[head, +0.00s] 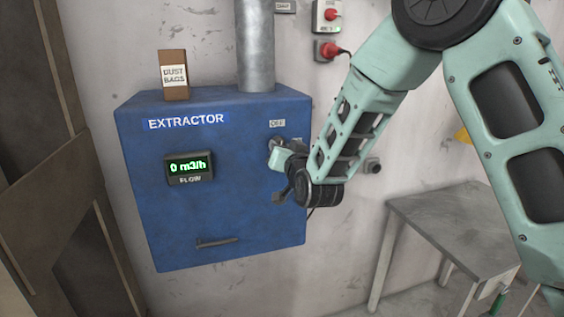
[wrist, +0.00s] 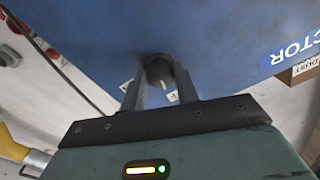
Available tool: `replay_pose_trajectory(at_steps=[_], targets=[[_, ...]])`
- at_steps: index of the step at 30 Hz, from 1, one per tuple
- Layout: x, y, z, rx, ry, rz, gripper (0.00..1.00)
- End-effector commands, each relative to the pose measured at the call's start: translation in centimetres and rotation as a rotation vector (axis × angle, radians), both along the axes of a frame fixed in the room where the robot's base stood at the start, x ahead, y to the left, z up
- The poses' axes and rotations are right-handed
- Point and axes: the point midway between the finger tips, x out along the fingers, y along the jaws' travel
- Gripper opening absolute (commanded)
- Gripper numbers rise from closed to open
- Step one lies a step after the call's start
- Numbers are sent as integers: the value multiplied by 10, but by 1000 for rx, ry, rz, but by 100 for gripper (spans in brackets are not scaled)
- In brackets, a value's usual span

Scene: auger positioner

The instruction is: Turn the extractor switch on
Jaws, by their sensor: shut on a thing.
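The blue extractor box (head: 228,205) hangs on the wall in the head view, with a white-on-blue EXTRACTOR label. Its flow display (head: 188,168) reads 0 m3/h in green. The extractor switch is a dark round knob (wrist: 157,69) with a white mark, seen in the wrist view. My gripper (wrist: 160,82) is shut on this knob, one finger on each side. In the head view my gripper (head: 279,146) is at the box's upper right, just below the OFF label (head: 277,124). The wrist hides most of the knob there, and partly covers a second label to the right.
A dust bags carton (head: 175,78) stands on the box, beside a metal duct (head: 256,45). A handle (head: 216,242) sits low on the box front. Red wall switches (head: 328,50) are above right. A grey table (head: 450,225) stands at lower right.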

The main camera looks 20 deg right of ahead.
Motion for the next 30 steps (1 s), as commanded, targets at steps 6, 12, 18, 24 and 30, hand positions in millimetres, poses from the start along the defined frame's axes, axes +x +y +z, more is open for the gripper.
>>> replay_pose_trajectory(at_steps=[6,12,18,24,30], targets=[[0,-1,-9,202,-7,-1,8],[0,-1,-9,393,-7,-1,8],[0,0,-9,583,-6,0,8],[0,0,-9,774,-6,1,8],[0,1,-9,961,-4,2,8]])
